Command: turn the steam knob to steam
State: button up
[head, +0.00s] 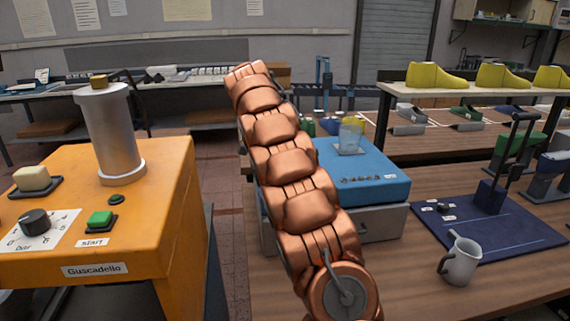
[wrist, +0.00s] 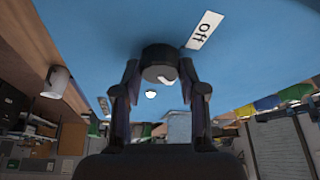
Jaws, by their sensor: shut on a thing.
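The steam knob (wrist: 158,58) is a round black knob on a blue surface (wrist: 90,30) in the wrist view. It has a white mark on its near face. A white label reading "Off" (wrist: 205,30) is at its upper right. My gripper (wrist: 160,80) has one finger on each side of the knob and is shut on it. In the head view my copper arm hides the gripper and the knob. The blue-topped machine (head: 375,165) stands behind the arm, with several small controls along its top. No "steam" label can be read.
An orange machine (head: 170,210) with a dial and green start button stands at left. A grey mug (head: 460,262) and a dark blue mat (head: 520,235) with a lever stand (head: 490,196) are at right. Yellow shoe lasts (head: 440,76) line a shelf behind.

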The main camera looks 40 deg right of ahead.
jog(key=shift+w, duration=0.1)
dwell(0.3)
jog(key=o, duration=1.1)
jog(key=shift+o, duration=0.2)
jog(key=shift+r, duration=0.1)
jog(key=shift+a+r, duration=0.35)
jog(key=shift+r, duration=0.1)
jog(key=w+a, duration=0.2)
jog(key=a, duration=0.9)
jog(key=shift+a, duration=0.35)
jog(key=shift+s, duration=0.1)
